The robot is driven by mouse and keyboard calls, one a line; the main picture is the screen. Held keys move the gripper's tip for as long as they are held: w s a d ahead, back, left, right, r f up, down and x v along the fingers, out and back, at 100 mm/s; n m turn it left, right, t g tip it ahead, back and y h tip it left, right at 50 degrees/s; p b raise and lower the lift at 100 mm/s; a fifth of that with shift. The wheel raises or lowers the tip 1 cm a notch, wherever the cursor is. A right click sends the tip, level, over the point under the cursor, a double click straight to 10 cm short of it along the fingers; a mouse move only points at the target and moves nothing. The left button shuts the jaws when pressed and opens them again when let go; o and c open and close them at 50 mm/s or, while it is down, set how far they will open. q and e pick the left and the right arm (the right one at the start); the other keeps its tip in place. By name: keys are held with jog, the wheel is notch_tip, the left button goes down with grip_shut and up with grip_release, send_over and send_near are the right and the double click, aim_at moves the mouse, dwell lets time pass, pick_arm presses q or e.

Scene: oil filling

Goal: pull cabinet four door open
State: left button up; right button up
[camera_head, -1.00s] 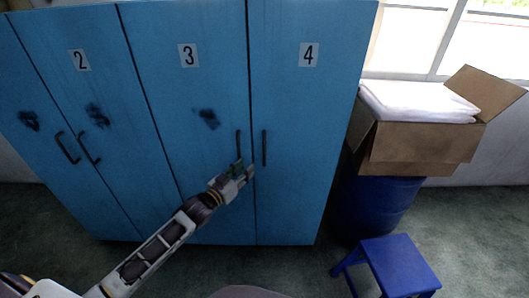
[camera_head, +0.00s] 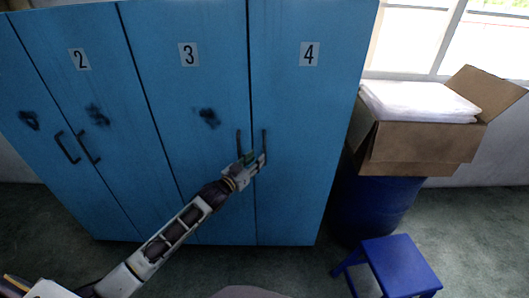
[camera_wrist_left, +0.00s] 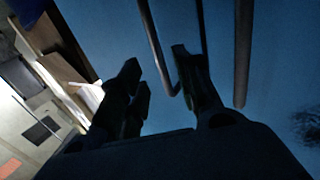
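The cabinet four door (camera_head: 300,110) is blue, marked with a 4, and looks shut, flush with door three (camera_head: 190,95). Its dark vertical bar handle (camera_head: 264,138) is near its left edge, with its lower end hidden by my gripper. My left gripper (camera_head: 257,160) is at the lower end of this handle. In the left wrist view my left gripper (camera_wrist_left: 160,88) has its fingers apart, and the door four handle (camera_wrist_left: 156,45) runs down between them, nearer the right finger. I cannot tell whether it touches. My right gripper is not in view.
The door three handle (camera_head: 239,142) is close beside my gripper, on its left; it also shows in the left wrist view (camera_wrist_left: 243,50). Right of the cabinet, an open cardboard box (camera_head: 420,143) sits on a blue barrel (camera_head: 375,205). A blue stool (camera_head: 400,262) stands in front.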

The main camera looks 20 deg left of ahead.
aim_at(264, 152)
pick_arm(q)
jog(key=shift+x, duration=3.5)
jog(key=shift+c, duration=0.3)
grip_shut()
